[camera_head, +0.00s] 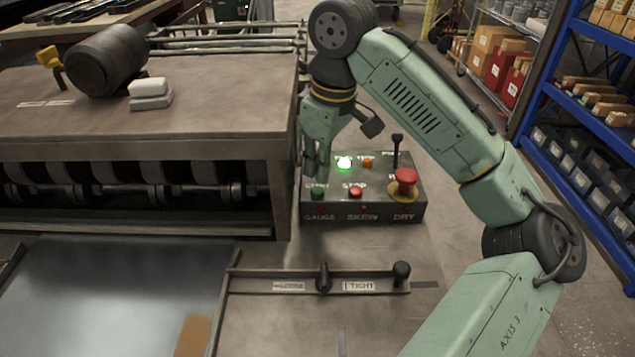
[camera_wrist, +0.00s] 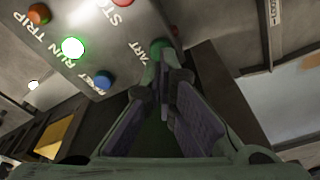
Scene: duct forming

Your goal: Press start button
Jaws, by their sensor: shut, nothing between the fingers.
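The dark control box (camera_head: 335,212) stands on the right side of the machine. Its green start button (camera_head: 318,193) is at the front left of the panel, and it also shows in the wrist view (camera_wrist: 158,46) just past the fingertips. My gripper (camera_head: 317,173) is shut and empty, pointing down at the panel's left side. In the wrist view, its closed fingertips (camera_wrist: 170,72) partly cover the button. I cannot tell whether they touch it. The red stop button (camera_head: 355,191) sits to the right of the start button.
The green run lamp (camera_head: 344,163) is lit beside an orange trip lamp (camera_head: 367,162). A red mushroom button (camera_head: 405,177) and a black lever (camera_head: 396,150) stand at the box's right. A blue button (camera_wrist: 103,80) is near my fingers. A slotted lever plate (camera_head: 300,281) lies in front.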

